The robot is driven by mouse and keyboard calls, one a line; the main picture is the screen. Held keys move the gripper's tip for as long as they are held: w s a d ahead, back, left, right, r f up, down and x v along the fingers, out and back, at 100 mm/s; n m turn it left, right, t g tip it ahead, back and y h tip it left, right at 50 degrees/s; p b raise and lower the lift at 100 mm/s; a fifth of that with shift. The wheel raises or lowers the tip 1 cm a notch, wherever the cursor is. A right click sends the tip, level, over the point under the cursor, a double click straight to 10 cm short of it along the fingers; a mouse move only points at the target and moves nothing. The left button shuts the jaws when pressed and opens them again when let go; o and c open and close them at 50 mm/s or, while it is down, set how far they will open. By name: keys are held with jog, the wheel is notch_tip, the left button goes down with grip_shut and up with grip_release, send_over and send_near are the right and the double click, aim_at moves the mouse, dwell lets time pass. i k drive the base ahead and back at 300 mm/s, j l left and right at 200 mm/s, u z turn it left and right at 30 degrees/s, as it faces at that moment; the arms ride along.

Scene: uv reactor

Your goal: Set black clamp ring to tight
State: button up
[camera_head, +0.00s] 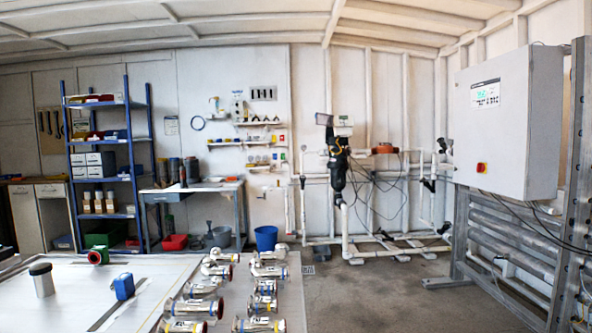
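I see no black clamp ring that I can make out for certain. Black parts show on the pipework at the back wall, among them an upright black fitting (338,170) below a pale device (343,121). They are too small and far off to tell whether one is a clamp ring, or whether it is tight or loose. My gripper is not in view.
A grey cabinet (505,125) on a metal frame (567,215) stands at right. The floor (400,295) between is clear.

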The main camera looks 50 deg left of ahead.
aim_at(331, 165)
jog(key=u, duration=1.15)
jog(key=i+l+z, duration=0.8)
jog(key=l+z, duration=0.15)
jog(key=i+l+z, duration=0.45)
jog(key=i+l+u, duration=0.1)
jog(key=i+u, duration=0.4)
jog(key=i, duration=0.35)
jog(key=i+j+u, duration=0.2)
jog(key=i+u, duration=0.6)
jog(key=i, duration=0.15)
jog(key=i+l+u, duration=0.1)
jog(key=i+u, duration=0.35)
jog(key=i+l+u, duration=0.2)
jog(key=i, duration=1.5)
jog(key=i+j+z, duration=0.1)
jog(key=i, duration=0.45)
jog(key=i+j+z, duration=0.1)
jog(key=i, duration=0.45)
jog(key=i+j+z, duration=0.1)
jog(key=i, duration=0.45)
